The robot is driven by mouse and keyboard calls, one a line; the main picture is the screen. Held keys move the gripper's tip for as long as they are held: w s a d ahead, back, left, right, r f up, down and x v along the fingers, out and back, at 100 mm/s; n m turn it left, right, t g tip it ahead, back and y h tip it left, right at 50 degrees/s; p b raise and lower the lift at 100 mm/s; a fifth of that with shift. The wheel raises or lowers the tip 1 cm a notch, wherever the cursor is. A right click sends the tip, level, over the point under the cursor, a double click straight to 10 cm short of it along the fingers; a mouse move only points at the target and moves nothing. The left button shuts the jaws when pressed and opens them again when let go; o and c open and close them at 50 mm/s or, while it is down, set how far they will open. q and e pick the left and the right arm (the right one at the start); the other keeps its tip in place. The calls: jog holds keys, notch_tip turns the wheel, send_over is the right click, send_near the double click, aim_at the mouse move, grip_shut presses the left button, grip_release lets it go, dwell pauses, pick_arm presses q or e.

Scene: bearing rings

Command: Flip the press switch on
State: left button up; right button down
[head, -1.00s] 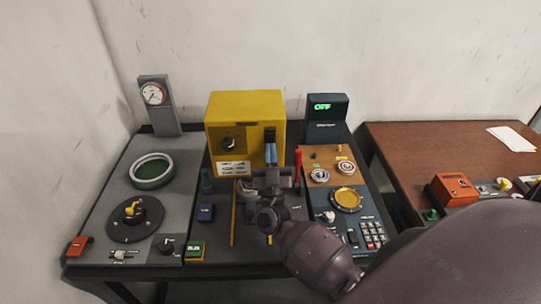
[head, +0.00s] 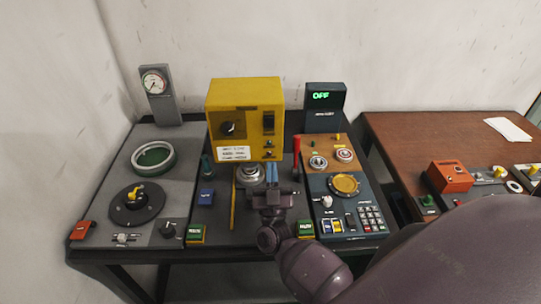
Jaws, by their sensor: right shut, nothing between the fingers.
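The yellow box (head: 245,95) stands at the back of the dark table. Its front has a dark round knob (head: 230,129), white labels (head: 235,154) and a dark switch plate (head: 268,122) on the right; the lever's position is too small to tell. My right gripper (head: 272,174) is shut and empty, with bluish fingertips. It shows below and in front of the yellow box, apart from the switch plate in the picture. It partly covers a round metal part (head: 250,176) under the box. My left gripper is not in view.
A dark display (head: 323,97) reads OFF in green. A red upright lever (head: 296,152) stands close to the right of my gripper. A gauge (head: 153,82), a green-centred ring (head: 153,157) and a black dial (head: 135,206) are at left; a keypad (head: 371,219) is at right.

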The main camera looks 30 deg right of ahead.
jog(key=shift+f+b+v, duration=0.25)
jog(key=shift+b+v, duration=0.15)
jog(key=shift+v, duration=1.7)
jog(key=shift+w+d, duration=0.1)
jog(key=shift+w, duration=0.1)
